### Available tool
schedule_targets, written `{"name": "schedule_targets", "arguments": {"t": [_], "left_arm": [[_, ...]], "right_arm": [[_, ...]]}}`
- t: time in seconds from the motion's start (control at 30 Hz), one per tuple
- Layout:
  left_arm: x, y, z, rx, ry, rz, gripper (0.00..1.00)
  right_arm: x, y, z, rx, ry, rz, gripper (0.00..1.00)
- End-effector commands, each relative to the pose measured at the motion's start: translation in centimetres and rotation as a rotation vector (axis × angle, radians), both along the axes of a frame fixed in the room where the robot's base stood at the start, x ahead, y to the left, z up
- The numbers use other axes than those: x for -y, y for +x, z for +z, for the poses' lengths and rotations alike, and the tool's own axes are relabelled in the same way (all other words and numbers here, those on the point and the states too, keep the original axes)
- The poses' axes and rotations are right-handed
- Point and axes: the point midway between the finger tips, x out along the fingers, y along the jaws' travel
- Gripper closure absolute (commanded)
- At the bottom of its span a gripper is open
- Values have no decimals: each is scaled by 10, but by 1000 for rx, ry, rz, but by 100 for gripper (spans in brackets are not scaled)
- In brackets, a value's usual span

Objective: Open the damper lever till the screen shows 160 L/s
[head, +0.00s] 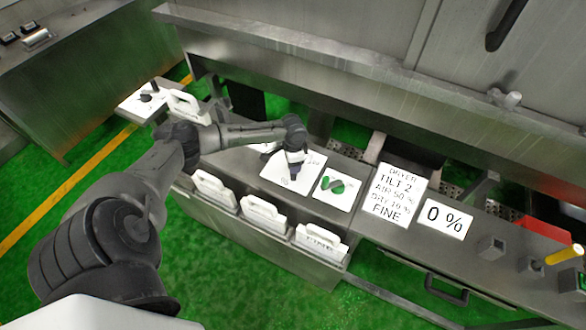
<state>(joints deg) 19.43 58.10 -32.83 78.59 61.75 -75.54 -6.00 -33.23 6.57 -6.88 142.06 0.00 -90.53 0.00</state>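A white dial plate (274,178) with small, unreadable markings lies on the steel console, under my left gripper (291,176). The gripper points down at the plate and hides its middle; any lever there is hidden, and I cannot tell whether the fingers are open or touching anything. A second white plate (341,200) beside it has a green zone and a dark knob (338,186). A lever with a yellow handle (565,254) stands at the far right. My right gripper is not in view.
A printed card (396,192) reads "DRYER, TILT 2, AIR 50 %, FINE", with one line partly unclear. A steel ledge (330,68) runs behind. A red item (543,232) lies right.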

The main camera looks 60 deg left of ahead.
Motion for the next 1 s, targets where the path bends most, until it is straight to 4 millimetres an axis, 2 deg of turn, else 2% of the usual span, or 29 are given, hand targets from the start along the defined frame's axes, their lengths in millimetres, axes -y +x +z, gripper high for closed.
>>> {"name": "schedule_targets", "arguments": {"t": [0.03,0.2,0.4,0.6,1.0], "left_arm": [[-1,0,12,2,1,-1,46],[-1,0,42,1,1,-1,46],[0,0,65,1,1,0,46],[0,0,75,1,-1,0,46],[0,0,76,1,-1,0,46]], "right_arm": [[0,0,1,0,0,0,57],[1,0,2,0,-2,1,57],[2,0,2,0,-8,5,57],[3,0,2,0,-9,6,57],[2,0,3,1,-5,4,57]]}}
